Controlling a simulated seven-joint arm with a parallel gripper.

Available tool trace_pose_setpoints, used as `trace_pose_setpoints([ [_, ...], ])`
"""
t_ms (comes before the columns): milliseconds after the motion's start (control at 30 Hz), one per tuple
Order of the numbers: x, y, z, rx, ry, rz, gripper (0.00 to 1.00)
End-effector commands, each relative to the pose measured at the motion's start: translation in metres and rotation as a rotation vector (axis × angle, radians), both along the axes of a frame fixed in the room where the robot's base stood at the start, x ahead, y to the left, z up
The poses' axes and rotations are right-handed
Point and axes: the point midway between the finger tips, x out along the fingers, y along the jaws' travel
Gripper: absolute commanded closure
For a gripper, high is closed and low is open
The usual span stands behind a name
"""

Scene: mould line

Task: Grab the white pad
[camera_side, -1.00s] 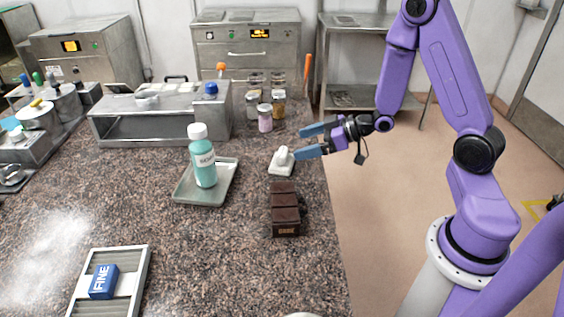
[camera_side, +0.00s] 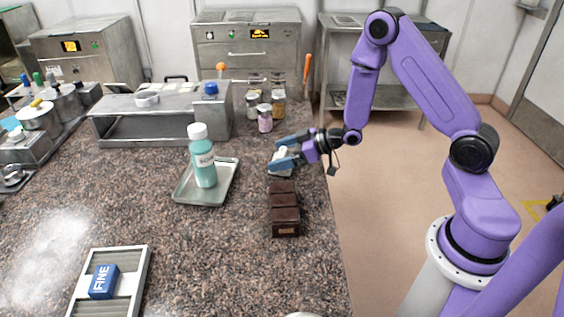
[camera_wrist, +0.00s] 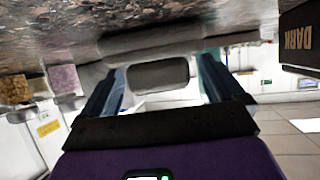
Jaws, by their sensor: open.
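The white pad (camera_side: 281,171) lies on the speckled counter between the small jars and the dark brown block. It has a flat base with a raised grip, and my fingers partly cover it in the side view. My gripper (camera_side: 279,153) is open, its blue fingers reaching in low from the right on either side of the pad's grip. In the wrist view the pad (camera_wrist: 150,46) appears grey and upside down, its grip between my two fingers (camera_wrist: 158,80). I cannot tell whether either finger touches it.
The brown block (camera_side: 285,213) marked DARK stands just in front of the pad. A tray (camera_side: 184,194) with a green bottle (camera_side: 203,160) is to the left. Small jars (camera_side: 265,118) stand behind. The counter's right edge is close by.

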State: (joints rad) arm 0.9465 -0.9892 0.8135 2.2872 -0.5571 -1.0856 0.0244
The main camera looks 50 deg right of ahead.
Motion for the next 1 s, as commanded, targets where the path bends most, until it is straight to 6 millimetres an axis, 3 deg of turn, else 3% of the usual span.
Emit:
trace_pose_setpoints([
  [100, 0.000, 0.000, 0.000, 0.000, 0.000, 0.000, 0.05],
  [167, 0.000, 0.000, 0.000, 0.000, 0.000, 0.000, 0.22],
  [233, 0.000, 0.000, 0.000, 0.000, 0.000, 0.000, 0.44],
  [667, 0.000, 0.000, 0.005, 0.001, -0.003, 0.000, 0.46],
  [1000, 0.001, 0.000, 0.038, 0.000, -0.007, 0.002, 0.46],
])
